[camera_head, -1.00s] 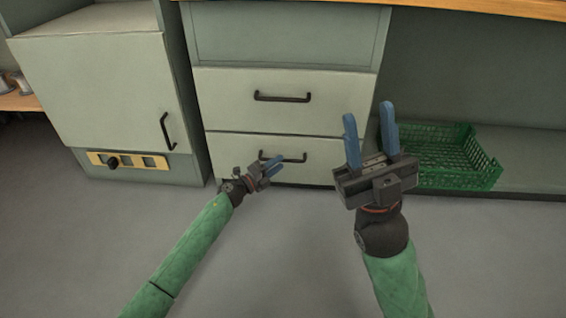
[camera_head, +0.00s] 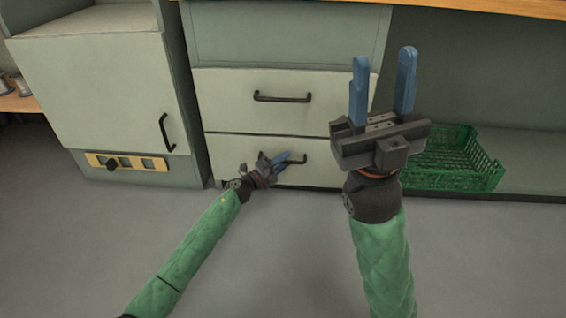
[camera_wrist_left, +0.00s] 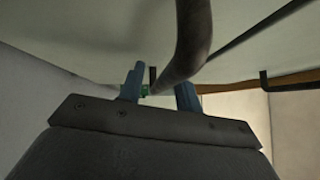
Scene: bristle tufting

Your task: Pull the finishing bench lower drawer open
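The finishing bench lower drawer (camera_head: 325,174) is a pale grey-green front, shut flush below the upper drawer. Its dark bar handle (camera_head: 303,159) is partly hidden by my left gripper (camera_head: 283,162). My left gripper is at the handle's left part, its blue fingers pointing right. In the left wrist view the two fingers of my left gripper (camera_wrist_left: 160,91) stand apart and the dark handle bar (camera_wrist_left: 190,45) runs down into the gap between them. I cannot tell whether they touch it. My right gripper (camera_head: 382,85) is open and empty, raised in front of the bench, fingers up.
The upper drawer (camera_head: 230,97) has a similar handle (camera_head: 283,97). A cabinet (camera_head: 95,90) with a yellow control panel (camera_head: 127,162) stands at left. A green crate (camera_head: 465,165) sits on a low shelf at right, partly behind my right gripper. The grey floor (camera_head: 285,250) in front is clear.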

